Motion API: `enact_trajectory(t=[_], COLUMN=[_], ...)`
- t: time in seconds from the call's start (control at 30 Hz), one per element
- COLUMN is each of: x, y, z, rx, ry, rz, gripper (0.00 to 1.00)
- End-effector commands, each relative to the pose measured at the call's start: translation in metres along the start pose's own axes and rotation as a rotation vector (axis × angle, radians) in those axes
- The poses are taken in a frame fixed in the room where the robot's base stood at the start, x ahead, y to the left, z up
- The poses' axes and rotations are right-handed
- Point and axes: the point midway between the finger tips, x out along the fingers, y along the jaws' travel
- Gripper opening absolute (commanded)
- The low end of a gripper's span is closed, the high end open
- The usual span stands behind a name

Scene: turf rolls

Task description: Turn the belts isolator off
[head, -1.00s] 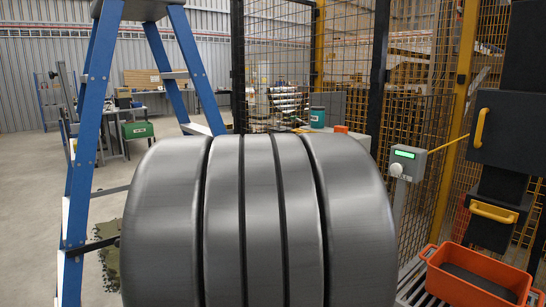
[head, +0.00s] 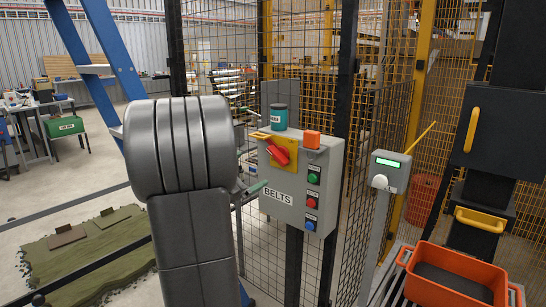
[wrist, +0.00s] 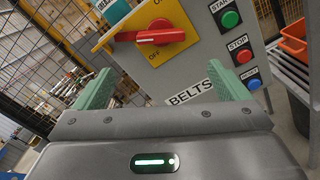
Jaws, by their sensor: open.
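The belts isolator is a red rotary handle (head: 279,153) on a yellow plate, on the front of a grey box (head: 300,222) labelled BELTS. In the wrist view the red handle (wrist: 160,37) lies nearly level across its yellow plate. ON and OFF lettering is partly visible, but I cannot tell for sure which mark the handle points to. My gripper (wrist: 165,74) is open and empty, its green fingers apart, in front of the box and below the handle in the wrist view. In the head view my arm hides most of the gripper; a green fingertip shows beside the box.
Green, red and blue buttons (head: 312,201) run down the box's right side. A teal tub (head: 279,117) and an orange block (head: 312,139) sit on top. A grey post with a green display (head: 388,165) stands right. An orange crate (head: 450,275) is lower right. Mesh fencing stands behind.

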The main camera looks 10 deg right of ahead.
Motion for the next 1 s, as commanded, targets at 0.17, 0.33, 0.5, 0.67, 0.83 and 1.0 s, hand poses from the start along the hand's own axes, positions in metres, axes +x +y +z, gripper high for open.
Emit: enact_trajectory(t=[0.17, 0.33, 0.5, 0.67, 0.83, 1.0], x=[0.036, 0.073, 0.102, 0.118, 0.123, 0.123], y=[-0.002, -0.002, -0.002, -0.002, -0.002, -0.002], z=[0.001, 0.001, 0.001, 0.000, 0.000, 0.000], rx=[0.000, 0.000, 0.001, 0.001, 0.001, 0.002], ry=[-0.001, 0.000, 0.000, 0.001, 0.002, 0.002], rz=[-0.007, -0.006, -0.005, -0.003, -0.003, -0.002], gripper=[0.95, 0.95, 0.95, 0.95, 0.95, 0.95])
